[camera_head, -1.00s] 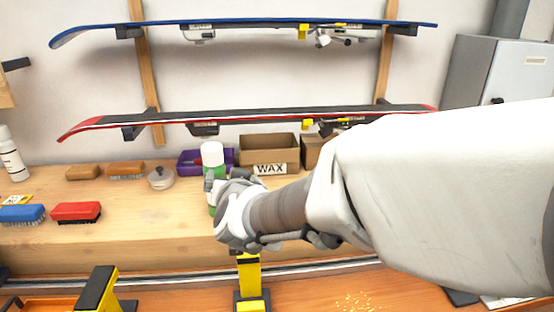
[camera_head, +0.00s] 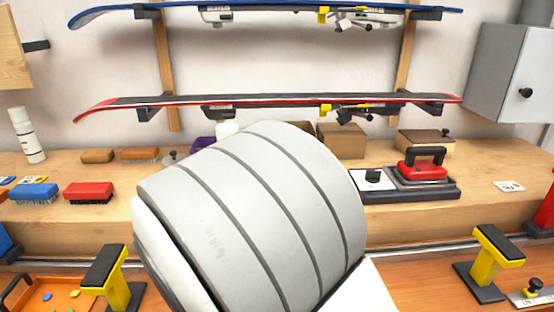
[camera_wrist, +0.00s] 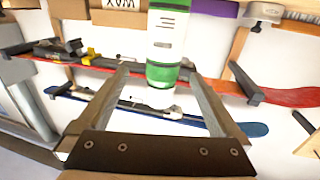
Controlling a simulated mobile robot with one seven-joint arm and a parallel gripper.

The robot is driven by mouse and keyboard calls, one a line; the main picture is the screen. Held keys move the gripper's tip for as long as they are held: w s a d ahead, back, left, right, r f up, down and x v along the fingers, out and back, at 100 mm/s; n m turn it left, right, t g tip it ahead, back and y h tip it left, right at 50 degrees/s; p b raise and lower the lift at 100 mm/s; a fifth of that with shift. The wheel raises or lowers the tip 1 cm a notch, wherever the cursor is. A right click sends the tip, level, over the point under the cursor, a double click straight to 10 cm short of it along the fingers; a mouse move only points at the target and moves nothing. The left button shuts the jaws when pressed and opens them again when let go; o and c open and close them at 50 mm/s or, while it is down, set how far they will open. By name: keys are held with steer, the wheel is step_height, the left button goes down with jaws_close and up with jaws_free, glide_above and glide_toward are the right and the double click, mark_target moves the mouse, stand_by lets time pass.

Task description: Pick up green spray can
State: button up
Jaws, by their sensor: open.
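The green spray can, with a white label and white cap, shows upside down in the wrist view (camera_wrist: 164,72). Its cap points toward the gripper's palm. My gripper (camera_wrist: 158,76) is open, with its two fingers on either side of the can's upper part. In the head view only the can's white cap (camera_head: 228,129) shows above my arm, which hides the rest of the can and my gripper.
A red waxing iron (camera_head: 423,168) sits on the right; red (camera_head: 88,192) and blue (camera_head: 34,194) brushes are left. Skis (camera_head: 270,101) hang above the bench.

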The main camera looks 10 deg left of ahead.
steer(key=w+b, duration=0.1)
steer(key=w, duration=0.8)
steer(key=shift+a, duration=0.45)
steer(key=shift+s, duration=0.1)
steer(key=c, duration=1.1)
steer(key=shift+c, duration=1.1)
steer(key=shift+r, duration=0.1)
